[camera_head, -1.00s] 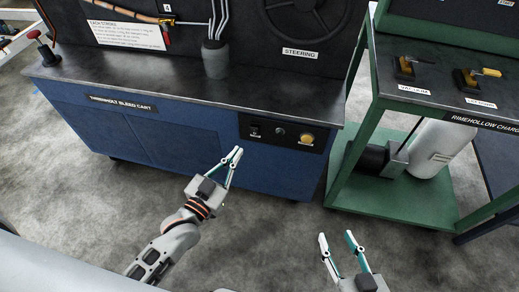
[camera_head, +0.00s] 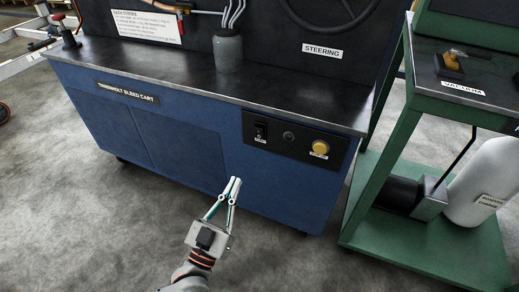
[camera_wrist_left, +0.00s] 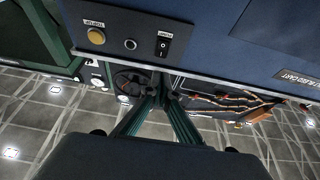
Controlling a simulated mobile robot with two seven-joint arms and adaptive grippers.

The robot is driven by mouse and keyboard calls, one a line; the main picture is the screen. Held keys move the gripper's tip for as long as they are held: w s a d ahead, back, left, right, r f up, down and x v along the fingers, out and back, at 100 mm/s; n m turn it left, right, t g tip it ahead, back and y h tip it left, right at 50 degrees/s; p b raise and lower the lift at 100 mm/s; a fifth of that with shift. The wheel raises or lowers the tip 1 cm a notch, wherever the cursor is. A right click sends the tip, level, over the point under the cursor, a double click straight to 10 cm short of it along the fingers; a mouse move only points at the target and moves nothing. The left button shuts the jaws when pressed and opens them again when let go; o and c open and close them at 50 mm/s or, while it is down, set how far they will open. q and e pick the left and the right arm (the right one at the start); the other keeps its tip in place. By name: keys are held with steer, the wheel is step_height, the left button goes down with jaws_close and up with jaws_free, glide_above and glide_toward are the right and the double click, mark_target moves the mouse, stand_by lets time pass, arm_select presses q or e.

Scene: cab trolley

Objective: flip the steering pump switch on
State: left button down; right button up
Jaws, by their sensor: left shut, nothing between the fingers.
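The pump switch (camera_head: 260,131) is a black rocker at the left end of a black panel (camera_head: 295,139) on the blue cart's front. In the left wrist view the rocker (camera_wrist_left: 163,45) shows upside down with its label. The label is too small to read surely in the head view. My left gripper (camera_head: 234,181) is shut and empty. It is below and left of the panel in the head view, apart from the switch. My right gripper is out of view.
A round dark socket or knob (camera_head: 289,136) and a yellow button (camera_head: 320,148) share the panel. The blue cart (camera_head: 180,145) has a dark top with a grey cylinder (camera_head: 228,50) on it. A green trolley (camera_head: 430,235) stands to the right. Floor in front is clear.

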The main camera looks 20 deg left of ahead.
mark_target(258, 130)
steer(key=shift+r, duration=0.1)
arm_select(q)
steer(key=shift+w, duration=0.1)
steer(key=b+x, duration=0.2)
steer(key=x, duration=1)
steer(key=shift+w, duration=0.35)
steer(key=shift+w+r, duration=0.35)
steer(key=shift+w, duration=0.15)
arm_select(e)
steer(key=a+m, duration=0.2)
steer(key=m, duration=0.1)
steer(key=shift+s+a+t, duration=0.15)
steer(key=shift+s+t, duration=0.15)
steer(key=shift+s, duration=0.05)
